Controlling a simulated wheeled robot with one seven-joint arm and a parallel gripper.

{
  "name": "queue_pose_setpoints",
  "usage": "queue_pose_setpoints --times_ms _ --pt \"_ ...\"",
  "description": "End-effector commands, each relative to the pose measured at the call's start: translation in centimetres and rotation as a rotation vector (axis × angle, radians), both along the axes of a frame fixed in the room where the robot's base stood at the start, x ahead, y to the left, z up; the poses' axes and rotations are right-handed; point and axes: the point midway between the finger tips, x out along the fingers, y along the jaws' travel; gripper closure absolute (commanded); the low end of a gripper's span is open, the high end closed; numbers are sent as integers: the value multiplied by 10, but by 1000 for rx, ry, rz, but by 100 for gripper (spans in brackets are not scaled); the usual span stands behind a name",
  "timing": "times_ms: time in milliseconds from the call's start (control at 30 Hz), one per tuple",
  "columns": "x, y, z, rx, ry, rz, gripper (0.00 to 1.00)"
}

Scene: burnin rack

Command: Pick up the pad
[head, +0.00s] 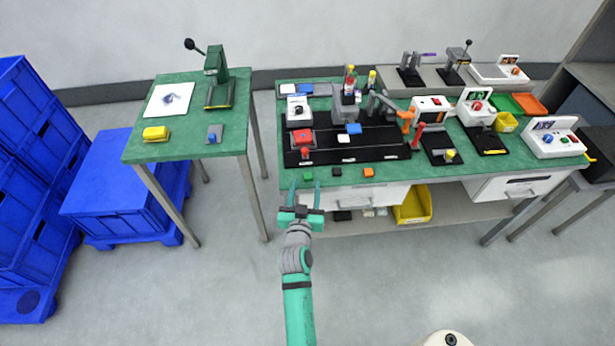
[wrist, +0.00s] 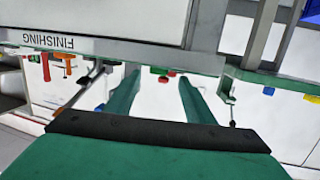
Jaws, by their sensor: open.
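My gripper (head: 305,188) is open and empty, in front of the long green-topped bench, near its left front edge. It also shows in the wrist view (wrist: 158,88), its two green fingers apart with nothing between them. I cannot tell for sure which thing is the pad. Small flat pieces on the bench include a white one (head: 344,139) and a blue one (head: 353,128) on the black board. Small green (head: 308,175), black (head: 337,172) and orange (head: 368,172) blocks lie along the front edge, beyond and to the right of the fingers.
The long bench (head: 460,168) holds several fixtures and bins. Blue crates (head: 115,190) stand at far left. The floor between the tables is clear.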

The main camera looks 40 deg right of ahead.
Motion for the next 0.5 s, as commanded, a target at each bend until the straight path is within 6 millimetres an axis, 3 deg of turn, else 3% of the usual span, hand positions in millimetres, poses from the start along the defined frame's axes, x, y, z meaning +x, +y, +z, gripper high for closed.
queue_pose_setpoints --times_ms 200,500 --pt "18 -20 -3 -2 -1 1 51" --pt "22 -23 -4 -1 -1 1 51"
